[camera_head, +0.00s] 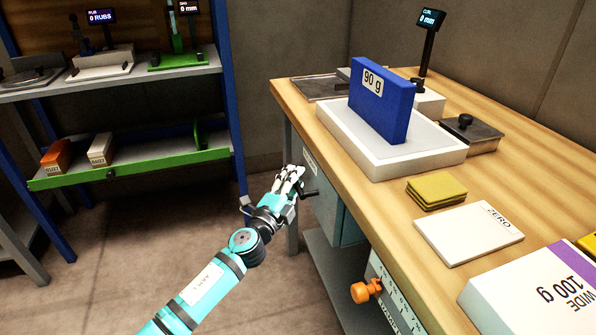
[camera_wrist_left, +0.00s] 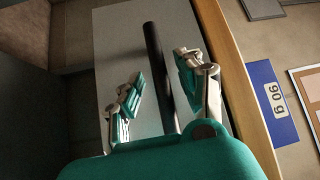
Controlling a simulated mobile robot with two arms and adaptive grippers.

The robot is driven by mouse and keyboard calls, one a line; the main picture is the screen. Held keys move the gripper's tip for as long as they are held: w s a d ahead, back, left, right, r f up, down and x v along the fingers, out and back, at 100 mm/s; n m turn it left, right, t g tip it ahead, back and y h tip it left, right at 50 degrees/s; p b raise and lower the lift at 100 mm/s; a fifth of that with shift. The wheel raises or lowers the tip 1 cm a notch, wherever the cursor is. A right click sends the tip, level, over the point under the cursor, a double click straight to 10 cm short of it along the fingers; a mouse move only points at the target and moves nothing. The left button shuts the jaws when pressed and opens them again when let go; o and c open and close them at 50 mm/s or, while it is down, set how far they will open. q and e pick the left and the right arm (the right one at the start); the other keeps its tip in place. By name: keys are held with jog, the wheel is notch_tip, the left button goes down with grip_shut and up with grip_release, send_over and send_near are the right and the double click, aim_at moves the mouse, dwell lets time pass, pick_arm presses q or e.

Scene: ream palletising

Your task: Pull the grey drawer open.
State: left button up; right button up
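The grey drawer (camera_head: 340,215) is under the near-left corner of the wooden table and looks shut. Its grey front (camera_wrist_left: 113,50) fills the middle of the left wrist view, with a long dark bar handle (camera_wrist_left: 155,60). My left gripper (camera_head: 290,180) is at the drawer front, just below the tabletop edge. In the left wrist view, its two fingers (camera_wrist_left: 160,78) are apart, one on each side of the bar. I cannot tell whether either finger touches it. In the head view the gripper hides most of the handle. My right gripper is not in view.
The wooden table (camera_head: 385,215) holds a blue 90 g block (camera_head: 383,100) on a white scale (camera_head: 350,140), yellow pads (camera_head: 437,190) and a white ZERO plate (camera_head: 468,233). An orange knob (camera_head: 362,291) juts out below. A shelf rack (camera_head: 130,170) stands left; the floor between is clear.

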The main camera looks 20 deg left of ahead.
pick_arm(q)
jog(key=shift+r, duration=0.1)
jog(key=shift+c, duration=0.5)
grip_shut()
